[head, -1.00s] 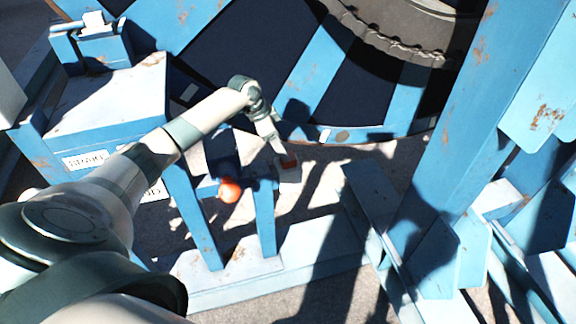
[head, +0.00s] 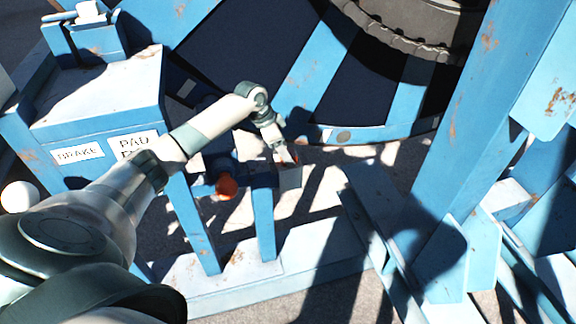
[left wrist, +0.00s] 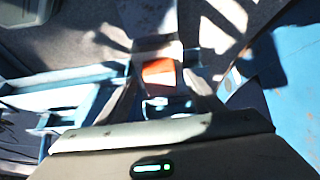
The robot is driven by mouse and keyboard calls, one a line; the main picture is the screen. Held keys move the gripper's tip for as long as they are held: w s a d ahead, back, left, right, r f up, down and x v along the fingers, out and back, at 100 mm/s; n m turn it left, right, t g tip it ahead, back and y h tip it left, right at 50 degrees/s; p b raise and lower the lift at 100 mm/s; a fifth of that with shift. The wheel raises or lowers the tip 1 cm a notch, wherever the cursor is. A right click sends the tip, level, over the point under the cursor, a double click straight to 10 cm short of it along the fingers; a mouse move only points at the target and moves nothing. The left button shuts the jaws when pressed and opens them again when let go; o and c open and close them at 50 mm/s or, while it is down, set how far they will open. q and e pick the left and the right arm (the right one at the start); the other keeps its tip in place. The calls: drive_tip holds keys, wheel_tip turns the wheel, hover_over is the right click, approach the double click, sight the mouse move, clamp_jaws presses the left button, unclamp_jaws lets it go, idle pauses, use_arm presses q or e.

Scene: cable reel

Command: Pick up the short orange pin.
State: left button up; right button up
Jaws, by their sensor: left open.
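A small orange piece, apparently the short orange pin (left wrist: 158,72), shows between the fingers of my left gripper (left wrist: 160,66) in the left wrist view. The fingers are open on either side of it; contact cannot be told. In the head view my left gripper (head: 287,158) points down at a small grey block (head: 290,177) at the right end of a blue stand. Only a sliver of orange shows there, and the fingers hide most of it. My right gripper is not in view.
A round orange knob (head: 226,187) sits on the blue stand (head: 264,225), left of my gripper. A labelled blue box (head: 95,100) stands at the left. The large reel (head: 340,134) is behind, and a thick blue post (head: 455,130) rises at the right.

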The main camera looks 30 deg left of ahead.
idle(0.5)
use_arm(q)
drive_tip(key=c, duration=1.5)
drive_tip(key=shift+w+r, duration=0.1)
drive_tip(key=shift+r, duration=0.05)
wheel_tip(320, 180, up, 10)
drive_tip(key=b, duration=0.2)
drive_tip(key=shift+b, duration=0.4)
drive_tip(key=shift+r+p, duration=0.65)
drive_tip(key=shift+p, duration=0.45)
